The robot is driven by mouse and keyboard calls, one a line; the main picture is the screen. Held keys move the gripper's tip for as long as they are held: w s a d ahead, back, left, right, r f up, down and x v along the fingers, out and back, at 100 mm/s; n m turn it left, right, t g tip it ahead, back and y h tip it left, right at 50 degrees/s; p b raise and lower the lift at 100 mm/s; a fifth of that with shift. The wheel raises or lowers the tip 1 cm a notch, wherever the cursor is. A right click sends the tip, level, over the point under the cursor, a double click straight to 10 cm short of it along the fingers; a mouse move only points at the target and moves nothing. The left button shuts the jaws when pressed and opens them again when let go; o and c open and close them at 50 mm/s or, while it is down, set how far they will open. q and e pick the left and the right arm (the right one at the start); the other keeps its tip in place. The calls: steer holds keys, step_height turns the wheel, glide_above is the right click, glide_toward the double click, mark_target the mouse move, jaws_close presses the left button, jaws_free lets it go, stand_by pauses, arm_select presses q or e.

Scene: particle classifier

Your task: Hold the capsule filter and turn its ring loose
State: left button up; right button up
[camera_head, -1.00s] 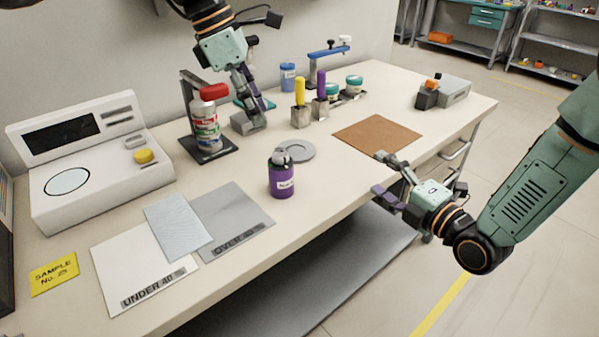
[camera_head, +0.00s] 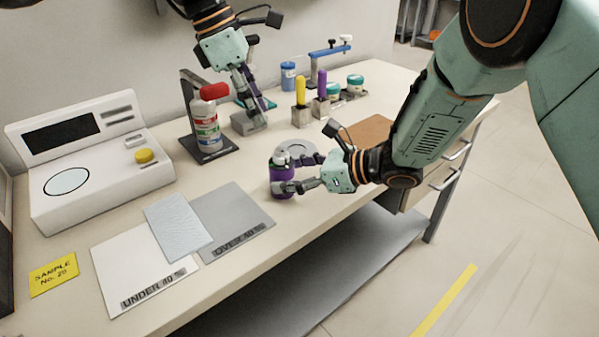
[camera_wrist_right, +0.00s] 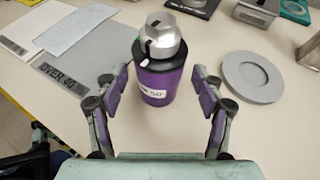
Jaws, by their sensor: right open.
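The capsule filter (camera_head: 279,178) is a purple canister with a white label, a dark ring (camera_wrist_right: 158,57) and a silver cap. It stands upright on the bench, seen also in the right wrist view (camera_wrist_right: 163,85). My right gripper (camera_head: 291,173) is open, with one finger on each side of the canister. In the right wrist view (camera_wrist_right: 160,90) gaps show between both fingers and the purple body. My left gripper (camera_head: 252,104) is at the back of the bench, pointing down by a small grey block (camera_head: 246,122), away from the filter; its grip is unclear.
A grey round dish (camera_head: 297,146) lies just behind the filter, and the grey OVER 40 sheet (camera_head: 238,215) lies left of it. A red-capped bottle (camera_head: 206,128) stands on a dark stand. A brown mat (camera_head: 366,132) is partly hidden by my right arm.

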mark_target(269, 187)
steer(key=shift+x, duration=3)
steer(key=shift+c, duration=0.4)
jaws_close()
steer(key=shift+r, duration=0.1)
